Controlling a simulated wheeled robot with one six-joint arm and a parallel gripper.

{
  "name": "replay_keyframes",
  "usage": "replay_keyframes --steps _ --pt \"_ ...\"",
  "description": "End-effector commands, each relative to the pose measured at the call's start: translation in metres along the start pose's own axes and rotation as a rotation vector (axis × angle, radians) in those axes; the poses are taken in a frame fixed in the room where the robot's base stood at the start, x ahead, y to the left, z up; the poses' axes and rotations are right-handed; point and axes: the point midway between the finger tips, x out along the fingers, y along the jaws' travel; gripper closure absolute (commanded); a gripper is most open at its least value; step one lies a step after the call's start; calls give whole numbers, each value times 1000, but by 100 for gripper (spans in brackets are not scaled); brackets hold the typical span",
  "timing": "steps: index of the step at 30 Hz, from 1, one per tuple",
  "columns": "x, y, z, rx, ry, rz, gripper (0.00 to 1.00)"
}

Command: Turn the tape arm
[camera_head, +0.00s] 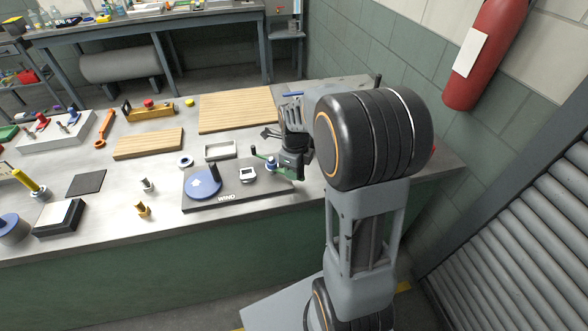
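A dark plate (222,200) marked with white lettering lies on the grey bench. On it sit a blue disc (203,184) with a white arrow and an upright black post at its edge, and a small white-and-dark block (248,175). At the plate's right end is a small green and blue part (268,163), which may be the tape arm; it is partly hidden by my gripper (282,166). My gripper is right beside this part. I cannot tell whether it touches or holds it, or whether its fingers are open.
A shallow pale tray (220,150) and a white-and-blue ring (185,161) lie behind the plate. Wooden boards (238,108) are farther back. Small brass (142,210) and silver (147,185) fittings stand to the left. A red extinguisher (485,50) hangs on the right wall.

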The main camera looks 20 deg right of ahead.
Motion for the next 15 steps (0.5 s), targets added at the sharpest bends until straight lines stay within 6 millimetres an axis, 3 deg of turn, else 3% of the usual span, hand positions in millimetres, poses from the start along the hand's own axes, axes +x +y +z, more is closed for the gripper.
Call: replay_keyframes --steps 6,15 --pt "0 0 0 -2 0 0 46" --pt "-1 -1 0 -3 0 0 46"
